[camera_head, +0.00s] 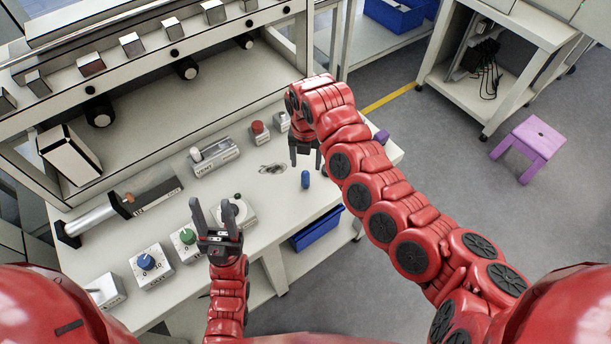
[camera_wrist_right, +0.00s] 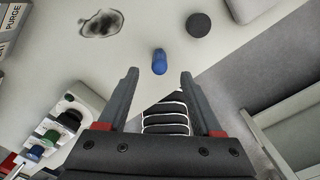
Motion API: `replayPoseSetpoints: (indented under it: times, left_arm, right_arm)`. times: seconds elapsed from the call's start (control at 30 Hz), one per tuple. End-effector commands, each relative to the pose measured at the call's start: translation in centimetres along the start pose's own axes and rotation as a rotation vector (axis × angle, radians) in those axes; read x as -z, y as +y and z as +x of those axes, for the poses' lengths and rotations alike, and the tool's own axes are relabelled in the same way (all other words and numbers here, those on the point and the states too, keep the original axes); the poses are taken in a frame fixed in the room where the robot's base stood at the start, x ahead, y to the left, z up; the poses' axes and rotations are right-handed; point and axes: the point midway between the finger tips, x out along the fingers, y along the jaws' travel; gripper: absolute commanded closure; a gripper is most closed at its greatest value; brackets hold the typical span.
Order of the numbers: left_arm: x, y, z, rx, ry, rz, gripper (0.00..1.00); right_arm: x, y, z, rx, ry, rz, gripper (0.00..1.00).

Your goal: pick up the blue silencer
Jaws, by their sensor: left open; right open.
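The blue silencer (camera_head: 305,179) is a small blue cylinder with a rounded end, on the white bench near its front edge. In the right wrist view the silencer (camera_wrist_right: 159,61) lies ahead of and between the fingertips, apart from them. My right gripper (camera_head: 306,160) points down just above and behind it in the head view; its open fingers also show in the right wrist view (camera_wrist_right: 159,75), with nothing between them. My left gripper (camera_head: 215,210) is open and empty, over the bench's front part near a round white dial unit.
A dark smudge (camera_head: 272,168) marks the bench beside the silencer, and a dark round disc (camera_wrist_right: 199,24) lies near it. The VENT unit (camera_head: 215,158), a red-button box (camera_head: 259,133) and knob boxes (camera_head: 149,267) stand on the bench. A blue bin (camera_head: 317,229) sits below.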

Motion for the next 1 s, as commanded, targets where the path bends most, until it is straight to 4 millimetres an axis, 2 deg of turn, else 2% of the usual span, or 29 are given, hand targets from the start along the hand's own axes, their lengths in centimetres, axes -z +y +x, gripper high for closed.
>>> replayPoseSetpoints:
  times: [0.17, 0.3, 0.43, 0.73, 0.77, 1.0]
  left_arm:
    - [0.2, -0.1, 1.0, 0.000, 0.000, 0.000, 0.50]
    - [0.5, -0.1, 2.6, 0.000, 0.000, 0.000, 0.50]
    - [0.5, -0.1, 2.7, 0.000, 0.000, 0.000, 0.50]
    - [0.5, -0.1, 2.6, 0.000, 0.000, 0.000, 0.50]
    - [0.5, -0.1, 2.6, 0.000, 0.000, 0.000, 0.50]
    - [0.5, -0.1, 2.6, 0.000, 0.000, 0.000, 0.50]
  right_arm:
    - [0.2, 0.1, 0.9, -0.001, 0.003, -0.001, 0.33]
    - [0.6, 0.1, 2.9, 0.000, 0.004, -0.001, 0.33]
    - [0.5, 0.0, 4.8, 0.002, 0.003, -0.002, 0.33]
    - [0.4, 0.1, 5.5, -0.001, 0.000, -0.001, 0.33]
    - [0.4, 0.1, 5.5, -0.001, 0.000, -0.001, 0.37]
    - [0.4, 0.0, 5.5, -0.001, 0.000, 0.000, 0.80]
